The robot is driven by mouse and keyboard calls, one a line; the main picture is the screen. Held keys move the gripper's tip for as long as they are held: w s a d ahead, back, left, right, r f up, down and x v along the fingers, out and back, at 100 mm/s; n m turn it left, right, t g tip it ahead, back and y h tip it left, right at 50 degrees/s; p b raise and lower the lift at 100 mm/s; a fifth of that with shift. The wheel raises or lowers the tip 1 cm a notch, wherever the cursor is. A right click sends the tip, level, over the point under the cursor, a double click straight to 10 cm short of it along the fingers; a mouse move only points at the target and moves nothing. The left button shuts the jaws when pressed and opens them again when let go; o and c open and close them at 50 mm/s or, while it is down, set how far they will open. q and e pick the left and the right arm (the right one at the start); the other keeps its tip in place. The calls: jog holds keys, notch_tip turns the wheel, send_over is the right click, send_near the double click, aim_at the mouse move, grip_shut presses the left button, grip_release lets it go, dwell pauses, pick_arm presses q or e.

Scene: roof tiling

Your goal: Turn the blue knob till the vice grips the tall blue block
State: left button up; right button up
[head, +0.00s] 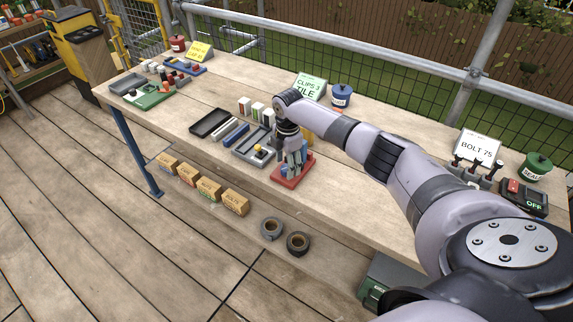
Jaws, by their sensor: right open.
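My right arm reaches in from the right, and my right gripper (294,160) points down over a red base (290,178) near the front edge of the bench. The red base looks like the foot of the vice. The gripper covers most of what stands on it. A little blue shows beside the fingers, but I cannot tell whether it is the knob or the tall blue block. The gripper is open; whether its fingers touch anything is too small to tell. My left gripper is not in view.
A grey tray (247,153) and a blue bar (236,133) lie left of the red base. A black tray (212,121) and small upright blocks (257,110) are behind. A blue pot (341,96) stands at the back. The bench right of my arm holds a switch box (524,199).

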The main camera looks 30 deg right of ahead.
jog(key=shift+f, duration=0.8)
jog(key=shift+c, duration=0.3)
jog(key=c, duration=1.1)
